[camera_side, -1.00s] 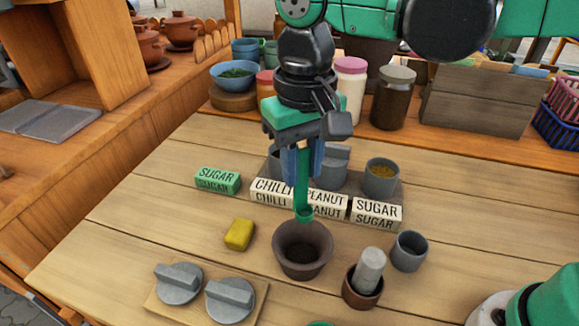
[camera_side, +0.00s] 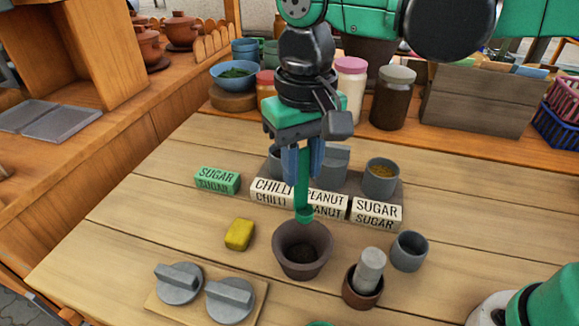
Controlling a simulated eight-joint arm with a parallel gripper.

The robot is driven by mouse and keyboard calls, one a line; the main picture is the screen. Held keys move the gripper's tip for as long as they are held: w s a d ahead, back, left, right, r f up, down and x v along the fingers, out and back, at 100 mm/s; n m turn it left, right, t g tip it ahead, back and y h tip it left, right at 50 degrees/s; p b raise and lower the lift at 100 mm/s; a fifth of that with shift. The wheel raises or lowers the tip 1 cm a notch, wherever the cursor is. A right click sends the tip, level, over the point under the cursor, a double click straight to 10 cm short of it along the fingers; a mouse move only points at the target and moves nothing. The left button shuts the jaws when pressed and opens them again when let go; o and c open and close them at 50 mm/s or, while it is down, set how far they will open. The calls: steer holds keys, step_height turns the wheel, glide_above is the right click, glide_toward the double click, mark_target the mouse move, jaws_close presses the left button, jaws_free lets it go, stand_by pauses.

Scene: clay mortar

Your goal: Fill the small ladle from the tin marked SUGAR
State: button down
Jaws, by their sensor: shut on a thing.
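My gripper (camera_side: 303,168) points down and is shut on the upright green handle of the small ladle (camera_side: 303,196). The ladle's small cup is at the bottom, by the back rim of the clay mortar (camera_side: 302,262) in the picture; what it holds cannot be seen. The tin behind the white SUGAR label (camera_side: 376,212) is a grey open tin (camera_side: 381,184) with orange-brown contents, right of my gripper. The PEANUT tin (camera_side: 335,168) has a grey lid on. The tin behind the CHILLI label (camera_side: 270,190) is mostly hidden by my gripper.
A green SUGAR block (camera_side: 217,180) and a yellow block (camera_side: 239,235) lie left. Two grey lids (camera_side: 178,284) (camera_side: 230,301) rest on a board at the front left. A pestle (camera_side: 370,270) stands in a brown holder beside a grey cup (camera_side: 409,251). Jars stand behind.

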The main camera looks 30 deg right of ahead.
steer(key=w+d+r, duration=0.1)
steer(key=w+d, duration=0.2)
steer(key=d, duration=0.7)
steer(key=w+d+r, duration=0.1)
steer(key=w+d, duration=0.1)
steer(key=d, duration=0.9)
steer(key=shift+w+a+f, duration=0.1)
steer(key=shift+a+f, duration=0.05)
steer(key=shift+f, duration=2.05)
steer(key=shift+w+a+f, duration=0.1)
steer(key=shift+a+f, duration=0.05)
steer(key=shift+f, duration=2.05)
steer(key=shift+f, duration=0.2)
steer(key=shift+f, duration=0.2)
steer(key=shift+r, duration=0.1)
step_height(320, 180, up, 6)
steer(key=shift+r, duration=0.15)
